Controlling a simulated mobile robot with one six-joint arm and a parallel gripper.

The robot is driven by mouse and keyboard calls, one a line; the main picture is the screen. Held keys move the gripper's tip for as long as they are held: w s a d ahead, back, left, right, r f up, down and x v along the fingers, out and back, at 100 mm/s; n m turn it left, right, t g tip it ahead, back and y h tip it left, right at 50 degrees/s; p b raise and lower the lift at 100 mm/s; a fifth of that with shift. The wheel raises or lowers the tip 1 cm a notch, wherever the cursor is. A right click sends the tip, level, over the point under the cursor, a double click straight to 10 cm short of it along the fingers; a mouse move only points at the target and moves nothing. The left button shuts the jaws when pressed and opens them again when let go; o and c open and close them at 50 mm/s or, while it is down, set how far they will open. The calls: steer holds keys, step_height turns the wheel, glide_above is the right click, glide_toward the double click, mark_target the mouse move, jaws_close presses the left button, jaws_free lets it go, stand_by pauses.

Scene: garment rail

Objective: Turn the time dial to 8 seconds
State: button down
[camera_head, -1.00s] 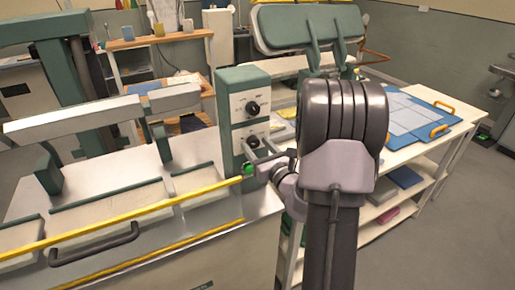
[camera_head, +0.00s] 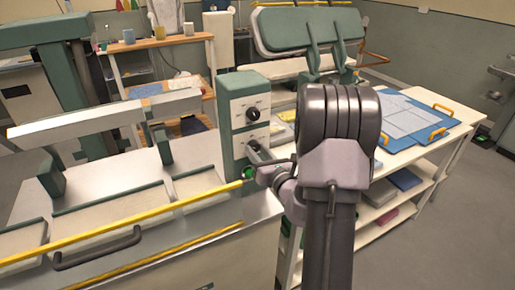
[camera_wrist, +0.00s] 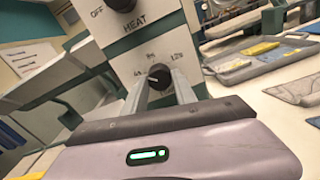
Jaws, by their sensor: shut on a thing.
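The time dial (camera_wrist: 159,77) is a black round knob on the lower white plate of a green control box (camera_head: 223,120). Marks that read as 4s, 8s and 12s are printed around it in the wrist view. A pale line on the knob appears to point left, toward the 4s side. My gripper (camera_wrist: 161,74) has one finger on each side of the knob and is shut on it. In the head view my gripper (camera_head: 256,153) reaches the lower plate and partly hides the dial.
A second black knob marked HEAT and OFF (camera_head: 252,114) sits just above. A green button (camera_head: 248,172) is below the dial. A yellow bar (camera_head: 150,213) runs along the press at left. A table with a blue board (camera_head: 440,117) stands at right.

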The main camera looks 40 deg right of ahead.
steer(key=m+p, duration=0.5)
steer(key=shift+r+m, duration=0.2)
steer(key=shift+m, duration=0.1)
steer(key=shift+a+f+m+p, duration=0.1)
steer(key=shift+f+m+p, duration=0.05)
steer(key=shift+m+p, duration=1.75)
steer(key=shift+m, duration=0.3)
steer(key=c, duration=1)
jaws_free()
steer(key=shift+s, duration=0.1)
